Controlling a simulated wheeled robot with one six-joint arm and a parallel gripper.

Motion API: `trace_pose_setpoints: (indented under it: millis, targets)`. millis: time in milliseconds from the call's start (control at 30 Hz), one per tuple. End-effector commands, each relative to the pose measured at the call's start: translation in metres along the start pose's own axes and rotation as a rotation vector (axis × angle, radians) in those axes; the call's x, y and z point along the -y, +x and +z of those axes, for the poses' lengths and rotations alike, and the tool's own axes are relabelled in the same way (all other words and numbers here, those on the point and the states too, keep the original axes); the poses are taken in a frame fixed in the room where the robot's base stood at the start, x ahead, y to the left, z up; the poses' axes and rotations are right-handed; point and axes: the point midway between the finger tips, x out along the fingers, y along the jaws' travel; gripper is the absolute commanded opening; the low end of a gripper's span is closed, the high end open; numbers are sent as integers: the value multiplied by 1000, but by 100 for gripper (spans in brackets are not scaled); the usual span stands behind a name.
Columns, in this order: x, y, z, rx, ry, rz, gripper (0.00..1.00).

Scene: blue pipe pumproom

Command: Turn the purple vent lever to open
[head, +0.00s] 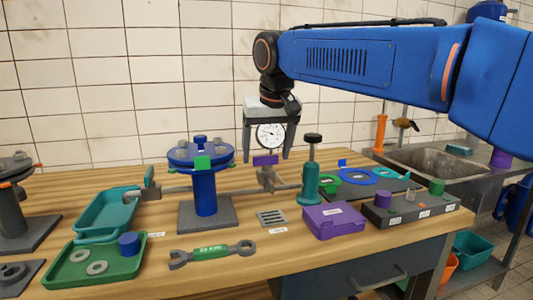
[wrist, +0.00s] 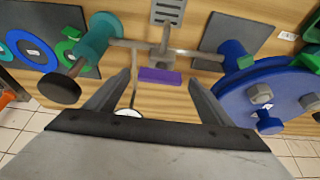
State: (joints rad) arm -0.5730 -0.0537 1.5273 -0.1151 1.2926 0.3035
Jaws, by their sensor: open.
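The purple vent lever (head: 265,160) is a short bar on a grey valve in the pipe between the blue-wheeled stand and the green valve. It lies roughly parallel to the pipe and also shows in the wrist view (wrist: 160,76). My gripper (head: 267,152) points down at the lever, fingers apart. In the wrist view my gripper (wrist: 161,78) has one fingertip near each end of the lever, with nothing held. I cannot tell the exact height gap. A white dial gauge (head: 270,135) shows between the fingers and is partly hidden in the wrist view.
The blue handwheel (head: 185,156) stands left of the lever, and the teal valve with a dark knob (head: 311,184) stands right. A grey grate (head: 271,218), purple box (head: 334,221) and wrench (head: 212,253) lie in front. A tiled wall is behind.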

Motion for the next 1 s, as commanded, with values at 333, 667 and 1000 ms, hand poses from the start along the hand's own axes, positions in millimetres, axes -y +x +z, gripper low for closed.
trace_pose_setpoints:
  millis: [333, 667, 1000]
  targets:
    - [0, 7, 0, -1, 0, 0, 75]
    - [0, 7, 0, -1, 0, 0, 34]
    - [-2, 7, 0, 0, -60, -25, 34]
